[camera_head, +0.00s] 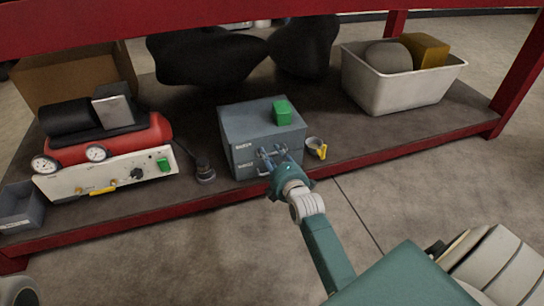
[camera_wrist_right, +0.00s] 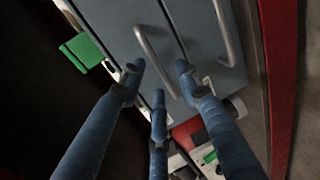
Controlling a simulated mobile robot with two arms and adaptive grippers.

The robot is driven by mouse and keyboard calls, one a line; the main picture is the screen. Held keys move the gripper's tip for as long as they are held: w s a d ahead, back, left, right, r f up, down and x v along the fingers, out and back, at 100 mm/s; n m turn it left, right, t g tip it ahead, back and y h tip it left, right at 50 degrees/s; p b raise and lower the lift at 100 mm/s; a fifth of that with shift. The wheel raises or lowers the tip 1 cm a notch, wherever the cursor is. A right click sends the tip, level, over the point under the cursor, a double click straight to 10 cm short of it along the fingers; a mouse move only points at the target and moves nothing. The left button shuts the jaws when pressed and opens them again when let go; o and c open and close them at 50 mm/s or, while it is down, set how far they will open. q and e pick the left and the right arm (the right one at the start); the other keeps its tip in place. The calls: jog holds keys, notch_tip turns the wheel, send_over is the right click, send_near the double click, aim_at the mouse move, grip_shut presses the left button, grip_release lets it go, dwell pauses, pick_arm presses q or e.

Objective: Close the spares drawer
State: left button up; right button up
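A grey two-drawer cabinet (camera_head: 240,118) stands on the low shelf in the head view. Small labels on its drawer fronts are too small to read, so I cannot tell which drawer is the spares drawer. My right gripper (camera_head: 272,155) is at the front of the cabinet, partly hiding the drawers. In the right wrist view its three fingers (camera_wrist_right: 160,76) are spread and hold nothing. Two bar handles show there, one handle (camera_wrist_right: 155,60) close to the fingertips and another handle (camera_wrist_right: 224,30) beyond. I cannot tell whether either drawer stands out. My left gripper is not in view.
A green block (camera_head: 283,112) lies on the cabinet. A small ring-shaped item with yellow (camera_head: 316,147) sits right of it. A red compressor (camera_head: 110,140) stands left, a pale bin (camera_head: 400,93) at right. The red shelf edge (camera_head: 420,150) runs along the front.

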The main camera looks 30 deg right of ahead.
jog(key=shift+s, duration=0.1)
jog(key=v, duration=1.1)
jog(key=shift+s, duration=0.35)
jog(key=shift+a+r, duration=0.1)
